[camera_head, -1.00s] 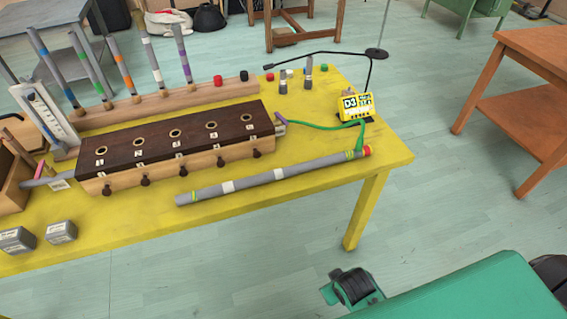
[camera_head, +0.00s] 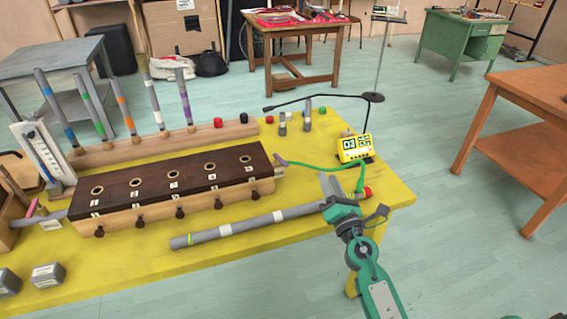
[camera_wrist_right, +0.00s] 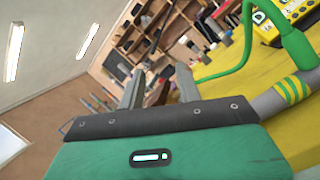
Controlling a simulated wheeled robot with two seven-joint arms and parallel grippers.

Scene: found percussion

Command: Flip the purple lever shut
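The purple lever (camera_head: 281,160) is small and sticks up at a slant from the right end of a long wooden box (camera_head: 180,196) with a dark, numbered top. My right gripper (camera_head: 328,178) is to the right of the lever and apart from it, above the right part of the yellow table. Its two grey fingers stand apart with nothing between them. In the right wrist view the spread fingers (camera_wrist_right: 158,88) also show empty. I cannot make out the lever there. My left gripper is in neither view.
A long grey tube (camera_head: 255,223) lies in front of the box, partly behind my right gripper. A green cable (camera_head: 315,166) runs from near the lever, past a yellow display (camera_head: 355,148). A rack of striped tubes (camera_head: 170,144) stands behind the box.

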